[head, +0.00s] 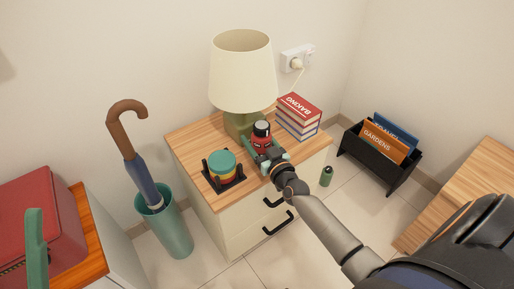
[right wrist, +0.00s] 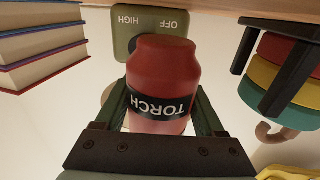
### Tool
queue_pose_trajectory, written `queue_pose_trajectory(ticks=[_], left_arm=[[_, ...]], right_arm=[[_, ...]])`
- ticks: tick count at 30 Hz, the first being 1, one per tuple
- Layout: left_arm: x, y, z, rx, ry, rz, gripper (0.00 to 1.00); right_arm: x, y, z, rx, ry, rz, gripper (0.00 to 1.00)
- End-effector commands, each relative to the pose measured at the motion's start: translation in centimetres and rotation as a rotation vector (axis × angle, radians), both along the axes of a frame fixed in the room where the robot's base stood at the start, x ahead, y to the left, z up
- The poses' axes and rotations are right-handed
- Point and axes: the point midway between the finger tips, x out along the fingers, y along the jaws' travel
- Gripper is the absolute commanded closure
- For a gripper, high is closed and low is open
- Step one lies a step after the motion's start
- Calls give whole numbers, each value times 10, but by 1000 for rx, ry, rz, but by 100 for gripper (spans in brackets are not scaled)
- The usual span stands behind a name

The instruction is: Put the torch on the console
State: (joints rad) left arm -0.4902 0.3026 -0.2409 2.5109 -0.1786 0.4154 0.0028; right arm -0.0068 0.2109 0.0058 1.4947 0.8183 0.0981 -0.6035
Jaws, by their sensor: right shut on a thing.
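The torch (head: 262,134) is red with a black band and a pale end. In the right wrist view the torch (right wrist: 163,80) shows its TORCH label upside down. My right gripper (head: 267,156) is shut on it, one finger on each side. I cannot tell whether the torch touches the top. My left gripper is not clearly in view.
On the console stand a lamp (head: 242,75), books (head: 298,117) and a black holder with round coasters (head: 222,166). An umbrella stand (head: 168,230) is left of it. A magazine rack (head: 378,160) and a small green bottle (head: 326,176) are on the floor at right.

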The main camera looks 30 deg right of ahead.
Motion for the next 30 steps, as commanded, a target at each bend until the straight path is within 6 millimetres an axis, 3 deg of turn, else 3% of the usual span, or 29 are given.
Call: queue_pose_trajectory(ticks=[1, 3, 15, 16, 24, 30], left_arm=[[0, 0, -13, -6, 7, -5, 50], [1, -1, -18, -8, 15, -9, 50], [1, -3, -21, 6, 17, -17, 50], [1, -3, -21, 7, 16, -17, 50], [1, -3, -20, 7, 16, -17, 50], [1, -3, -19, 3, 15, -14, 50]], right_arm=[[0, -1, -14, -2, 0, -1, 96], [0, -1, -20, -1, 0, -1, 96], [0, -1, -22, -1, -1, -1, 96], [-1, 0, -23, -1, 1, -1, 28], [-1, 0, -22, 0, 1, -1, 0], [-1, 0, -22, 0, 1, -1, 0]])
